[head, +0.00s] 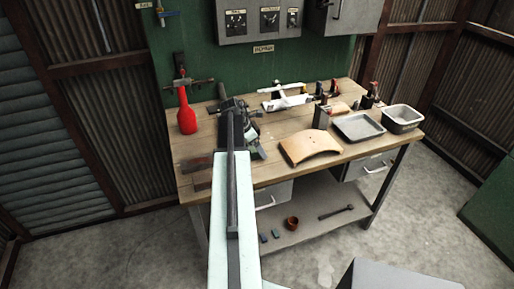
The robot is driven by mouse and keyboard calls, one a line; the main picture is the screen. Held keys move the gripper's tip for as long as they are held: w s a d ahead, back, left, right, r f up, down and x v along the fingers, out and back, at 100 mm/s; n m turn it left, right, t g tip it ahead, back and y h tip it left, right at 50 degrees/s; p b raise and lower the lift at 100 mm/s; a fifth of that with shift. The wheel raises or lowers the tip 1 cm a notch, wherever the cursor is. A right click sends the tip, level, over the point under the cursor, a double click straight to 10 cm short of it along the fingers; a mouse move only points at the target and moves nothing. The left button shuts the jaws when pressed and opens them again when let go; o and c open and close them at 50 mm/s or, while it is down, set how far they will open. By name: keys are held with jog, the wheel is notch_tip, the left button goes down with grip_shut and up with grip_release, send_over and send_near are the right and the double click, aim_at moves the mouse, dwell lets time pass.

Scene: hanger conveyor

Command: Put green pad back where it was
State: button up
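I cannot pick out the green pad with certainty. Two small dark teal blocks lie on the lower shelf of the workbench, a left one (264,238) and a right one (276,233); either may be a pad, but they are too small to tell. My pale arm reaches up from the bottom of the head view to the left part of the bench. My gripper (238,108) is at its far end, among dark items on the bench top. Its fingers are not clear, and I cannot see whether it holds anything.
The wooden workbench (210,135) carries a red bottle (187,114) at left, a curved tan panel (309,147), a grey tray (359,127) and a metal bin (402,119) at right. A brown cup (292,223) stands on the lower shelf. The concrete floor in front is partly clear.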

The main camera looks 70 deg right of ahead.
jog(key=p+v, duration=1.1)
jog(key=v, duration=0.1)
jog(key=shift+r, duration=0.15)
jog(key=w+a+f+m+t, duration=0.15)
jog(key=w+a+m, duration=0.25)
jog(key=w+a, duration=2.05)
jog(key=w+a+m+t+y, duration=0.1)
jog(key=w+a+m, duration=0.1)
jog(key=a, duration=1.8)
jog(key=w+a+m+t+y, duration=0.1)
jog(key=a+m+y, duration=0.1)
jog(key=a, duration=1.8)
jog(key=shift+w+f+m, duration=0.35)
jog(key=shift+m, duration=0.45)
